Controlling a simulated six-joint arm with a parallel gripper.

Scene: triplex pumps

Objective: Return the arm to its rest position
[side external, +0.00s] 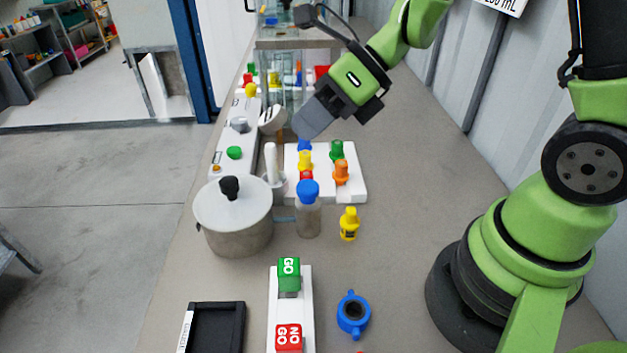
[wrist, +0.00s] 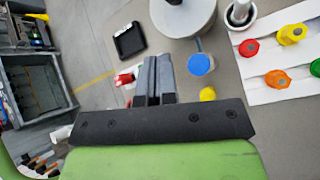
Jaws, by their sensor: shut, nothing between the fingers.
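My green arm reaches in from the upper right in the side external view. My gripper (side external: 306,128) is shut and empty, held in the air above the back of the white rack with coloured caps (side external: 355,190). In the wrist view my gripper (wrist: 155,62) shows its two dark fingers together with nothing between them. It does not appear to touch anything.
A metal pot (side external: 235,235) with a black knob, a blue-capped bottle (side external: 308,215) and a yellow bottle (side external: 349,225) stand in front of the rack. GO (side external: 289,270) and NO GO (side external: 289,337) blocks, a black tray (side external: 215,330) and a blue ring part (side external: 353,315) lie nearer.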

